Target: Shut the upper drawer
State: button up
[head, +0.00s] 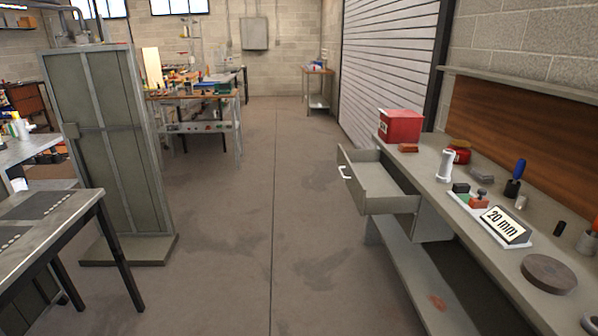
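The upper drawer (378,183) is a grey metal drawer under the workbench on the right. It is pulled well out towards the aisle on the left. A white handle (344,172) is on its front panel. The inside that shows looks empty. Below it is the grey drawer cabinet (433,222), with no second open drawer showing. My gripper is not in the head view.
The workbench top (470,235) holds a red box (400,126), a "20 mm" sign (506,226), a dark disc (549,273) and small tools. A lower shelf (410,275) runs beneath. The aisle floor (285,230) is clear. A grey cabinet (115,150) and table (50,230) stand left.

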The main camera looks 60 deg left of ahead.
aim_at(373, 192)
jog(key=u, duration=1.85)
jog(key=i, duration=2.7)
jog(key=z, duration=0.45)
